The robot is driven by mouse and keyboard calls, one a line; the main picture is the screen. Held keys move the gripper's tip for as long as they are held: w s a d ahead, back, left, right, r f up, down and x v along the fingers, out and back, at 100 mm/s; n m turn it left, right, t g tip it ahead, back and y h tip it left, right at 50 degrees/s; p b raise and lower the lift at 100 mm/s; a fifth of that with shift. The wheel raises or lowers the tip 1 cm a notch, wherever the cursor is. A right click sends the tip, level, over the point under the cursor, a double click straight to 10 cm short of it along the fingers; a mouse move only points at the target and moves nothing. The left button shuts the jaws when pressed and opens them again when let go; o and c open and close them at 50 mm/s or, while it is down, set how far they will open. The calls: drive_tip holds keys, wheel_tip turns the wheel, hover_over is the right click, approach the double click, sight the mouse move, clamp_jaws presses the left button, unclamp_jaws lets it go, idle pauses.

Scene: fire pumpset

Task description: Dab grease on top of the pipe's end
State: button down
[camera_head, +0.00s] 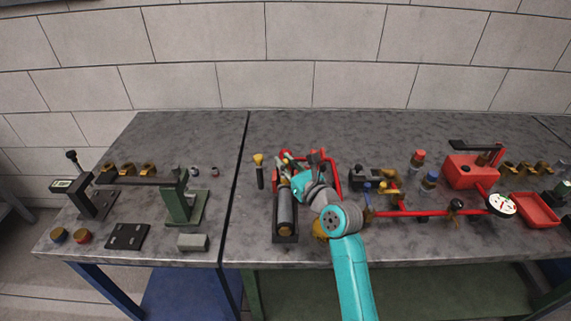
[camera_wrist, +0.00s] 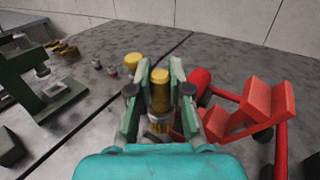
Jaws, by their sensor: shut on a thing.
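In the wrist view my gripper (camera_wrist: 160,82) is shut on an upright, brass-yellow cylindrical thing (camera_wrist: 160,92), perhaps the grease applicator. In the head view my gripper (camera_head: 292,178) is over the far end of a dark grey pipe (camera_head: 286,212), which lies in a narrow dark holder (camera_head: 286,238). The pipe's near end looks brass. Its far end is hidden by my gripper, so I cannot tell whether the held thing touches it. No grease can be made out.
A red frame (camera_head: 337,178) stands close right of my gripper; its red blocks (camera_wrist: 252,105) fill the wrist view's right. A yellow-topped dark stick (camera_head: 259,172) stands to the left. A green stand (camera_head: 183,200) is farther left. Red piping (camera_head: 415,212) lies right. The bench between stick and green stand is mostly clear.

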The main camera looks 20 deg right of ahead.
drive_tip(key=shift+s, duration=0.15)
drive_tip(key=shift+s+a, duration=0.2)
drive_tip(key=shift+s, duration=0.35)
drive_tip(key=shift+s+a, duration=0.2)
drive_tip(key=shift+s, duration=0.3)
drive_tip(key=shift+w, duration=0.15)
idle(4.1)
drive_tip(key=shift+w+d, duration=0.2)
drive_tip(key=shift+w, duration=0.35)
drive_tip(key=shift+w+d, duration=0.2)
drive_tip(key=shift+w, duration=0.3)
drive_tip(key=shift+s, duration=0.15)
drive_tip(key=shift+s+a, duration=0.2)
drive_tip(key=shift+s, duration=0.35)
drive_tip(key=shift+s+a, duration=0.2)
drive_tip(key=shift+s, duration=0.3)
idle(0.3)
